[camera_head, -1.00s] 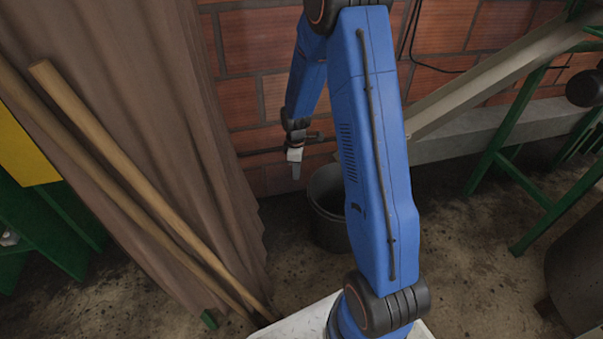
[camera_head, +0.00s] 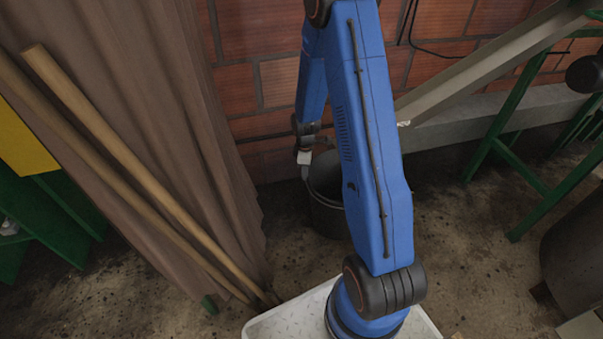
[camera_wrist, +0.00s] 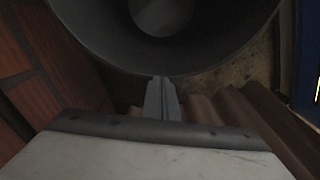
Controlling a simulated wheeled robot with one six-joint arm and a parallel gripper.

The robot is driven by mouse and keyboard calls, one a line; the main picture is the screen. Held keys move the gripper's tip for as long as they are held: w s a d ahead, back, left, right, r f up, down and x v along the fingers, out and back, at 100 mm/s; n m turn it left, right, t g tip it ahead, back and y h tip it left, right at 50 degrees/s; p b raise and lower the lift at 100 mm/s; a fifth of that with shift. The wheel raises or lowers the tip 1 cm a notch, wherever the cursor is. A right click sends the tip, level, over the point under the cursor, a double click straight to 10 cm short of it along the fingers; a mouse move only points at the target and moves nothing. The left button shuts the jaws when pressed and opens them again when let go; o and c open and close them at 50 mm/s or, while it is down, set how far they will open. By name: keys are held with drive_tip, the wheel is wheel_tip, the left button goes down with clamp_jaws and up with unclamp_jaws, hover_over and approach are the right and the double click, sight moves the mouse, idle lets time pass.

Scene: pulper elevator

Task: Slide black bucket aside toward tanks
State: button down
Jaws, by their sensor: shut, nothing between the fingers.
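The black bucket (camera_head: 326,218) stands upright on the floor near the brick wall, partly hidden behind my blue arm in the head view. In the wrist view its round open mouth (camera_wrist: 205,52) fills the top, and it looks empty. My gripper (camera_head: 304,176) is shut and empty at the bucket's left side, close to the rim. In the wrist view the closed fingers (camera_wrist: 161,92) point at the near rim. I cannot tell whether they touch it. A dark rounded vessel (camera_head: 575,245), perhaps a tank, stands at the right edge.
A brown curtain (camera_head: 185,100) hangs at the left, with two wooden poles (camera_head: 120,155) leaning on it. A brick wall (camera_head: 270,80) and a concrete ledge (camera_head: 450,125) lie behind. A green frame (camera_head: 510,130) stands right. Floor between bucket and vessel looks clear.

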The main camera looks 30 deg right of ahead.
drive_tip(key=s+d, duration=0.2)
drive_tip(key=d, duration=0.1)
drive_tip(key=shift+d, duration=0.1)
idle(0.4)
